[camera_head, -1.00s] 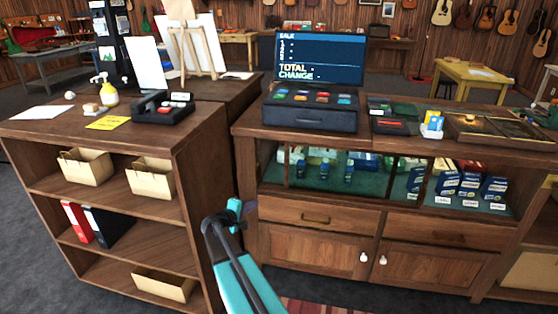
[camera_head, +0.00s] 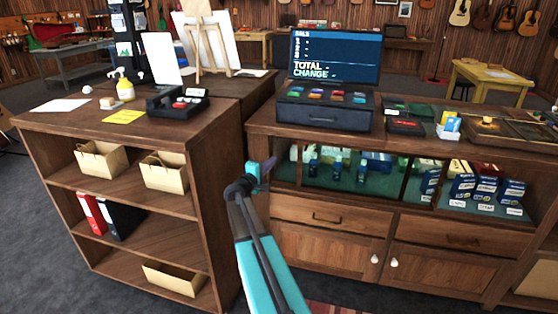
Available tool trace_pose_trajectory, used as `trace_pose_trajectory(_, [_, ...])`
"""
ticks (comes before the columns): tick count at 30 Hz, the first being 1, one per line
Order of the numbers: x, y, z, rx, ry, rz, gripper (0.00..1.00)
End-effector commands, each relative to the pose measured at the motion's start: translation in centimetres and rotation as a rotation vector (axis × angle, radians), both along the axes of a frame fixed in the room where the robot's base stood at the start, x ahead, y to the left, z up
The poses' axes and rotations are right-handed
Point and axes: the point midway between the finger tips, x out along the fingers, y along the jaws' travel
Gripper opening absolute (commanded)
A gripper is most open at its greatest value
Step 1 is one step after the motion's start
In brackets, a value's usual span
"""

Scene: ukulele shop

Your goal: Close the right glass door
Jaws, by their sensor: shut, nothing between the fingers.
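The glass-fronted display case (camera_head: 345,178) is the upper part of the wooden counter, below the cash register. Dark upright frame edges show at its left end and right of its middle. Glass seems to cover the left and middle part. The right part, with blue and white boxes (camera_head: 487,190), looks uncovered. The right glass door (camera_head: 421,181) appears slid left, its edge near those boxes; the overlap with the other pane is hard to make out. My gripper (camera_head: 267,166) is shut and empty at the left end of the case. I cannot tell whether it touches the frame.
Drawers (camera_head: 322,217) and cupboard doors with white knobs lie below the case. An open shelf unit (camera_head: 140,225) with paper bags and binders stands close on the left of my arm. A cash register (camera_head: 322,110) and small trays stand on the counter top.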

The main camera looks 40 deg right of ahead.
Motion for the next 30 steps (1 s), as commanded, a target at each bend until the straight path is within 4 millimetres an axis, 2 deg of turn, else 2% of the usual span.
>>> trace_pose_trajectory(21, [2.3,-7.1,0.0,0.001,0.0,-0.002,0.0])
trace_pose_trajectory(30, [3.0,-9.3,0.0,0.0,0.0,-0.002,0.0])
